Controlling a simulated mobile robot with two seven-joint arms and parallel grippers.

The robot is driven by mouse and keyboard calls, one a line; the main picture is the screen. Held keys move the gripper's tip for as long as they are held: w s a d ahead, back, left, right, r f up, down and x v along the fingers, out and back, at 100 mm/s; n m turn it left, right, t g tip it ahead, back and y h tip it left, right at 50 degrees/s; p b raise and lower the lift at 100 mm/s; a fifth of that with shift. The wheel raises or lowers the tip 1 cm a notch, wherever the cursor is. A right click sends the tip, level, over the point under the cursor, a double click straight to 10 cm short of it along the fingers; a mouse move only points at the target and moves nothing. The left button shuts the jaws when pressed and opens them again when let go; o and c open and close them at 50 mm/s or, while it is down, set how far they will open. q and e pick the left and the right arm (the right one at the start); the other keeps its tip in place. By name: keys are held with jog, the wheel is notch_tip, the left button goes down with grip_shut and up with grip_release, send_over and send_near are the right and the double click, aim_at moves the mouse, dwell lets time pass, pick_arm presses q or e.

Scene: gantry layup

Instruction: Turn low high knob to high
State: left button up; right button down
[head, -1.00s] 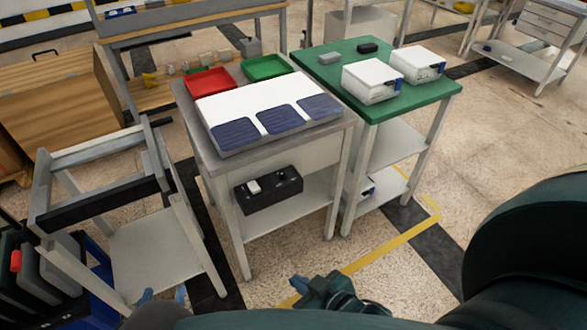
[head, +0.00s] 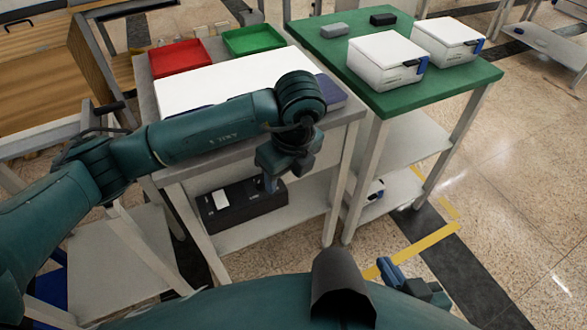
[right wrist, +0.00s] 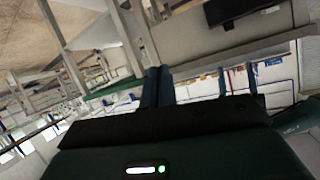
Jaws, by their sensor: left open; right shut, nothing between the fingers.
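A black control box (head: 215,222) sits on the lower shelf of the grey workbench in the head view. A white block (head: 221,199) shows on its top left. The low high knob cannot be made out; my left gripper covers part of the box's right side. My left gripper (head: 269,183) is open and points down in front of the box, with no visible contact. My right gripper (head: 390,270) is shut and empty, low at the right, away from the bench. Its blue fingers also show in the right wrist view (right wrist: 158,86). A dark box (right wrist: 228,8) shows at that view's top.
The bench top (head: 345,112) overhangs the shelf (head: 290,212). Red (head: 180,57) and green (head: 254,40) trays and a white panel (head: 205,88) lie on top. A green table (head: 430,95) with white boxes stands close at the right. Floor in front is open.

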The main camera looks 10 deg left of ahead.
aim_at(260, 180)
pick_arm(q)
jog(key=w+a+r+n+t+y, duration=0.1)
jog(key=w+a+r+y, duration=0.1)
jog(key=w, duration=0.2)
jog(key=shift+n, duration=0.3)
jog(key=b+x, duration=0.1)
jog(key=x, duration=0.3)
jog(key=b+x, duration=0.1)
jog(key=x, duration=0.3)
jog(key=b+x, duration=0.2)
jog(key=x, duration=0.3)
jog(key=shift+a, duration=0.3)
pick_arm(e)
jog(key=shift+s+d+r+t, duration=0.25)
jog(key=shift+d+t, duration=0.1)
jog(key=shift+d, duration=0.15)
jog(key=shift+s+d+r+t, duration=0.1)
jog(key=shift+d+r+t, duration=0.1)
jog(key=shift+d+t, duration=0.25)
jog(key=shift+d, duration=0.1)
pick_arm(q)
jog(key=c, duration=1)
jog(key=shift+t, duration=0.3)
pick_arm(e)
jog(key=shift+f, duration=0.15)
